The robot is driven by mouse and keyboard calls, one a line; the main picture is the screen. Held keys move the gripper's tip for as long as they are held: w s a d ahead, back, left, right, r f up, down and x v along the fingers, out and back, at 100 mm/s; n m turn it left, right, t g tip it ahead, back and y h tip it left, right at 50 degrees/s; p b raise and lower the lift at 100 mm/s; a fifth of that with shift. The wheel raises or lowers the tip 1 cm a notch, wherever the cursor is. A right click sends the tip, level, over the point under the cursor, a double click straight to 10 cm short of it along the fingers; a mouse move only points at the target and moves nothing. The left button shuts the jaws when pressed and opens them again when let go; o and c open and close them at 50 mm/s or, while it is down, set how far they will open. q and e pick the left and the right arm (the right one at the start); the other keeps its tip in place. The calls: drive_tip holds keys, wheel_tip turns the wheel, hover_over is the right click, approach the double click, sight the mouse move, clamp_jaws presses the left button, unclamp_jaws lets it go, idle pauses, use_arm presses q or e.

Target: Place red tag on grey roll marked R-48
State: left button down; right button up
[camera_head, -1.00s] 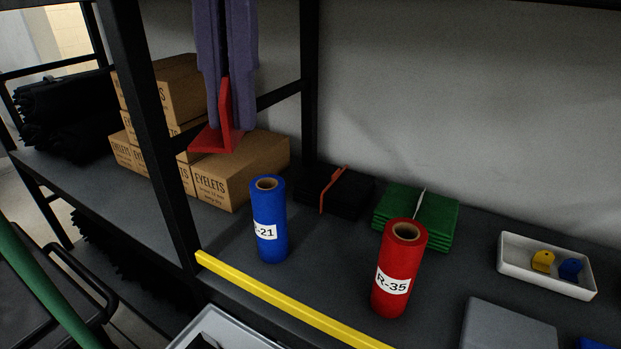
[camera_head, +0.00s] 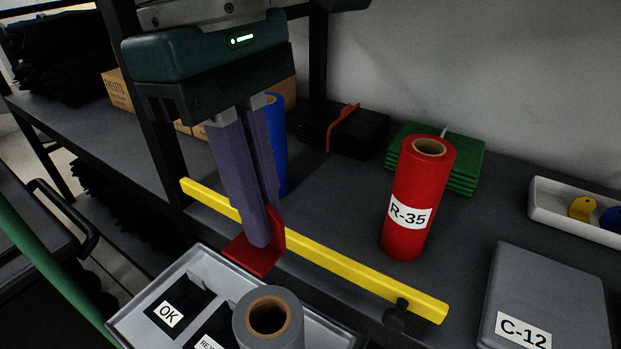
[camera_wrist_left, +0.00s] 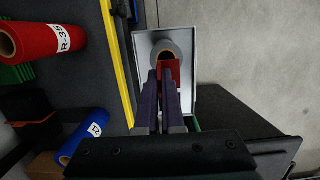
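My left gripper (camera_head: 262,240) is shut on the red tag (camera_head: 254,254), an L-shaped red piece, and holds it just behind and left of a grey roll (camera_head: 242,318). The grey roll stands upright in a light grey tray at the bottom of the head view; no label on it shows. In the left wrist view the red tag (camera_wrist_left: 171,73) between the fingertips (camera_wrist_left: 167,92) overlaps the grey roll (camera_wrist_left: 152,52); whether they touch I cannot tell. My right gripper is not in view.
The tray (camera_head: 122,322) also holds black pieces labelled OK (camera_head: 168,314) and another partly hidden label. A yellow rail (camera_head: 345,270) edges the shelf. A red roll R-35 (camera_head: 412,190), blue roll (camera_head: 279,150), grey C-12 box (camera_head: 550,290) and green stack (camera_head: 465,165) stand behind it.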

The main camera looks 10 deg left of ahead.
sight(279, 309)
use_arm(q)
wheel_tip(279, 309, down, 10)
drive_tip(key=shift+f+b, duration=0.1)
drive_tip(key=shift+b, duration=0.2)
drive_tip(key=shift+f, duration=0.1)
drive_tip(key=c, duration=1)
unclamp_jaws()
drive_tip(key=shift+c, duration=0.2)
